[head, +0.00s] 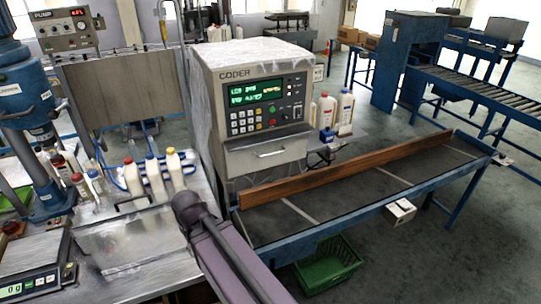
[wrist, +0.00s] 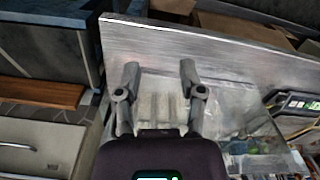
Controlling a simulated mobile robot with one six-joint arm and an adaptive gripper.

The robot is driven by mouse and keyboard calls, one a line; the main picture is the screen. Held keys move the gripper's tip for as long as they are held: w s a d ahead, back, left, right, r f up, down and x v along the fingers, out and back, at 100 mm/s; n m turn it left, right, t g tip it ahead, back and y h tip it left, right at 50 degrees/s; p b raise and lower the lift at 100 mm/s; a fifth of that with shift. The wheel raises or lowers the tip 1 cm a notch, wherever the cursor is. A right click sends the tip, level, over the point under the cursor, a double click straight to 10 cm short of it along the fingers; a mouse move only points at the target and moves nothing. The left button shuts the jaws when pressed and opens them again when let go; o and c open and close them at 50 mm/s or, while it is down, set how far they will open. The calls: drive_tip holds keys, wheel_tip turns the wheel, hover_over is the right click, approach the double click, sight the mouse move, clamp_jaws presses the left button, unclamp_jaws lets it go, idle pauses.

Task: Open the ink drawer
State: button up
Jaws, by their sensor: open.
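The ink drawer (head: 266,155) is a pale grey front with a bar handle, set in the lower part of the coder machine (head: 253,100). It looks shut, its front about flush with the casing. In the wrist view a pale panel with a handle, which appears to be this drawer (wrist: 40,148), shows at the lower left. My gripper (wrist: 159,72) is open, with nothing between its two fingers. It is over the metal table, apart from the drawer and to one side of it. In the head view my arm is at the bottom middle; the fingertips cannot be made out.
A brown wooden rail (head: 345,170) runs along the dark conveyor (head: 360,196) right of the machine. White bottles (head: 153,172) stand on the metal table at left, near a scale (head: 36,265). A green crate (head: 327,262) is on the floor. More bottles (head: 345,108) stand right of the machine.

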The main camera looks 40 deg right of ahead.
drive_tip(key=w+d+f+m+t+y+b, duration=0.35)
drive_tip(key=w+d+b, duration=0.3)
drive_tip(key=w, duration=0.45)
drive_tip(key=m+t+h+b, duration=0.7)
drive_tip(key=m+t+b, duration=0.4)
drive_tip(key=m, duration=0.6)
approach(270, 154)
drive_tip(key=s, duration=0.4)
drive_tip(key=shift+w+a+f+t+p, duration=0.1)
drive_tip(key=shift+w+a+t+p, duration=0.15)
drive_tip(key=shift+a+t+p, duration=0.1)
drive_tip(key=shift+w, duration=0.1)
drive_tip(key=b+x, duration=0.3)
drive_tip(key=x, duration=1)
drive_tip(key=shift+w+f, duration=0.1)
drive_tip(key=shift+w, duration=0.25)
drive_tip(key=shift+c, duration=0.2)
